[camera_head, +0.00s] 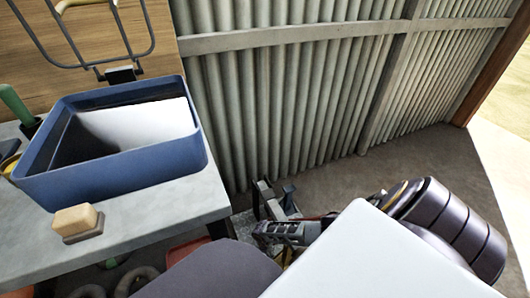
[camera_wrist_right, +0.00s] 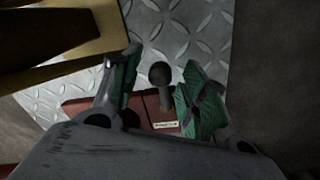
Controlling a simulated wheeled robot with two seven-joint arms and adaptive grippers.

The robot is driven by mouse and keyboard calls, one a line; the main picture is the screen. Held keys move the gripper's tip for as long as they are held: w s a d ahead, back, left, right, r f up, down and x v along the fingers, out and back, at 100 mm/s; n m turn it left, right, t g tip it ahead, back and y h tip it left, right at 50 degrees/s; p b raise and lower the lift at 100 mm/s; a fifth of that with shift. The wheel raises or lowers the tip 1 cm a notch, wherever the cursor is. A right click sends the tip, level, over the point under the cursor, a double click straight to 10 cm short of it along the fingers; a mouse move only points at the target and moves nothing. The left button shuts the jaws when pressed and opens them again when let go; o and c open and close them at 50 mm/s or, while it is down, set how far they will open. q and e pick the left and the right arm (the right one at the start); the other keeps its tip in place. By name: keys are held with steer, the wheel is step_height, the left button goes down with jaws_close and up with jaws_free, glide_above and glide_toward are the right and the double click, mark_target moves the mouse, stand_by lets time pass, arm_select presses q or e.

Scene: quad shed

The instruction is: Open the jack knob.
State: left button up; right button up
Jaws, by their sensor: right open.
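In the right wrist view a dark round knob (camera_wrist_right: 160,73) on a short stem stands above a red jack body (camera_wrist_right: 146,106) with a small pale label. My right gripper (camera_wrist_right: 162,88) is open, its green-padded fingers on either side of the knob's stem. I cannot tell whether a finger touches it. In the head view my right gripper (camera_head: 282,231) is low beside the bench, and the jack there is largely hidden behind it and my arm. My left gripper is not in view.
A bench (camera_head: 140,228) stands at the left with a blue bin (camera_head: 115,175) and a sponge-like block (camera_head: 76,219). A corrugated wall (camera_head: 290,110) closes the back. Diamond-plate metal (camera_wrist_right: 200,35) and a yellow part (camera_wrist_right: 110,25) lie near the knob. Bare floor (camera_head: 365,180) runs along the wall.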

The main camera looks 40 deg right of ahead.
steer(key=shift+f, duration=0.4)
steer(key=shift+c, duration=0.3)
